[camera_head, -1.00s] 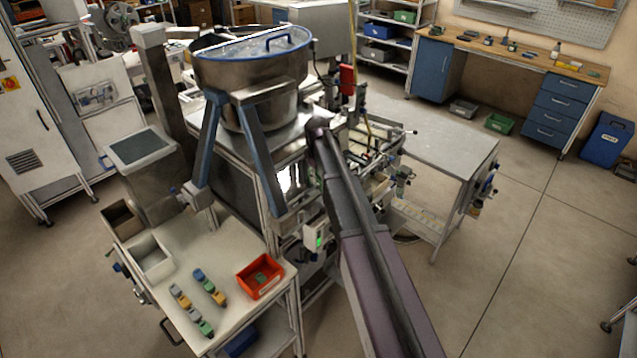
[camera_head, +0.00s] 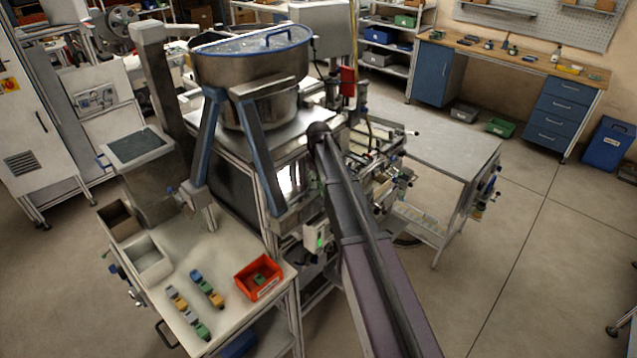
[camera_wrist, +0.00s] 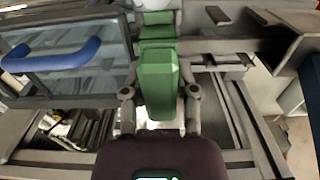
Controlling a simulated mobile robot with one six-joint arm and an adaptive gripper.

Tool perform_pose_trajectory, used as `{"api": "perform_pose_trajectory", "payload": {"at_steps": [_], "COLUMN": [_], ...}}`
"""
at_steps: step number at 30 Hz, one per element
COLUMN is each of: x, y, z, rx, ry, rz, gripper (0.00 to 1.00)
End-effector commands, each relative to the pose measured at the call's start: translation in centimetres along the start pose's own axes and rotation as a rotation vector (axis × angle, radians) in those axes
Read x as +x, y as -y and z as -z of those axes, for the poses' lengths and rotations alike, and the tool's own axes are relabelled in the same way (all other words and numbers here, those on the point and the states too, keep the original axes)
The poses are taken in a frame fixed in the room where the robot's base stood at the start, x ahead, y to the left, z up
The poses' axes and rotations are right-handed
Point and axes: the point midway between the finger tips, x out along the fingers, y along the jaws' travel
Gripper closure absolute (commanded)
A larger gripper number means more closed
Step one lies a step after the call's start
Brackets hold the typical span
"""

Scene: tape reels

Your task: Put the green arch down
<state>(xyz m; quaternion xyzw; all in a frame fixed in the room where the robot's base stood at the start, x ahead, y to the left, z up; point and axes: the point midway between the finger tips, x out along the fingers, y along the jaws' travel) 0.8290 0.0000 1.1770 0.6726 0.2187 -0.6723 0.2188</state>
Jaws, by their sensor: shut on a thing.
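My gripper (camera_wrist: 160,98) shows in the wrist view, with one finger on each side of a green arch (camera_wrist: 157,78). It is shut on the arch. The arch is a bright green, angular piece, and a second green part (camera_wrist: 158,32) shows just beyond it; I cannot tell whether it belongs to the same piece. In the head view my arm reaches up from the bottom to the machine, and its gripper and the held arch are hidden there. I cannot tell how far the arch is from any surface.
A blue handle (camera_wrist: 52,54) lies left of my gripper, with grey rails around. In the head view, a large metal bowl (camera_head: 250,80) stands on the machine. A pale table (camera_head: 225,255) holds two rows of coloured blocks, a red bin (camera_head: 262,292) and a white bin (camera_head: 147,265).

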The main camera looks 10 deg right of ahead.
Motion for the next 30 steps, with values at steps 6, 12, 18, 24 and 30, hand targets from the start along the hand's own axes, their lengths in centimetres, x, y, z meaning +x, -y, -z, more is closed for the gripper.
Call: {"api": "perform_pose_trajectory", "payload": {"at_steps": [6, 12, 18, 24, 30], "x": [0.4, 0.8, 1.2, 1.2, 1.2], "y": [0.0, -0.1, -0.1, -0.1, -0.2], "z": [0.0, 0.0, -0.1, -0.1, -0.1], "rx": [0.001, 0.001, 0.001, 0.002, 0.002], "ry": [0.000, 0.000, 0.000, 0.000, 0.000], "rz": [0.000, 0.000, -0.001, -0.001, -0.003], "gripper": [1.00, 1.00, 1.00, 0.56, 0.28]}}
